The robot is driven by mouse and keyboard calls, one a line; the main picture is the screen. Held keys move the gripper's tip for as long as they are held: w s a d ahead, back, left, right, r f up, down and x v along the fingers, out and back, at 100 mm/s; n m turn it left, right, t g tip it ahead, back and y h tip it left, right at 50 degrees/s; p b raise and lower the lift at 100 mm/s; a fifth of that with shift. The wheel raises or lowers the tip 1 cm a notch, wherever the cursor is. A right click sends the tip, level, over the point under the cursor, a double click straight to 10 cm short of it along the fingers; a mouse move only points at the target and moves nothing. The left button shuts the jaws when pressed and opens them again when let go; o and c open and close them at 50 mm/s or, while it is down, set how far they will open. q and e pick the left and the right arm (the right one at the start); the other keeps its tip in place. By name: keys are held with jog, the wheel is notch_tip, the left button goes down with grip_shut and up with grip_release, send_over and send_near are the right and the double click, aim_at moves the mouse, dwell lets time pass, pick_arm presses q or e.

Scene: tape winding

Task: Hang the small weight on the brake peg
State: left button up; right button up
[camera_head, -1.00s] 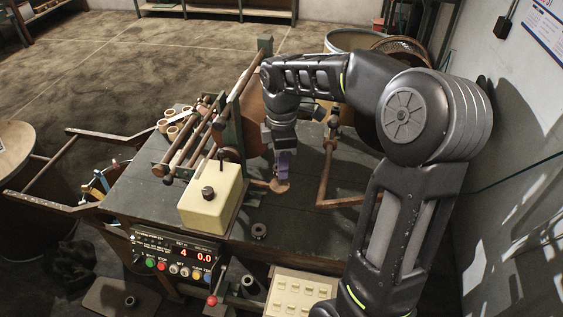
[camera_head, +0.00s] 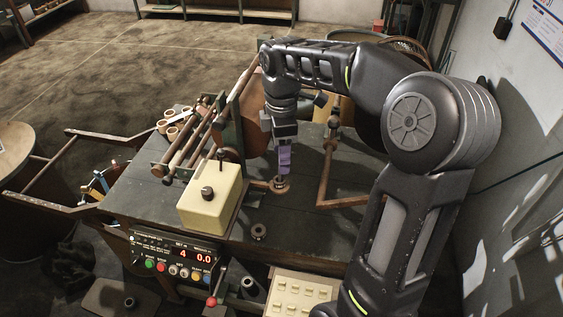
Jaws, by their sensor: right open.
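A small copper-brown disc (camera_head: 280,187) sits at the end of a short brown lever on the dark bench, right of the cream block. I cannot tell whether it is the small weight or part of the brake peg. My right gripper (camera_head: 283,178) points straight down just above it, open, with purple-tinted fingers. The fingertips hide part of the disc, and contact is unclear. A small dark ring-shaped piece (camera_head: 258,232) lies on the bench in front, apart from the gripper. My left gripper is out of view.
The cream block (camera_head: 212,198) with a dark knob stands left of the gripper. A roller frame (camera_head: 196,140) is behind it. A control panel (camera_head: 172,255) and a pale tray (camera_head: 298,294) are at the front. A bent brown bar (camera_head: 325,178) stands to the right.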

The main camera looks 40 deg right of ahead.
notch_tip(320, 180, up, 4)
jog(key=shift+r, duration=0.25)
dwell(0.5)
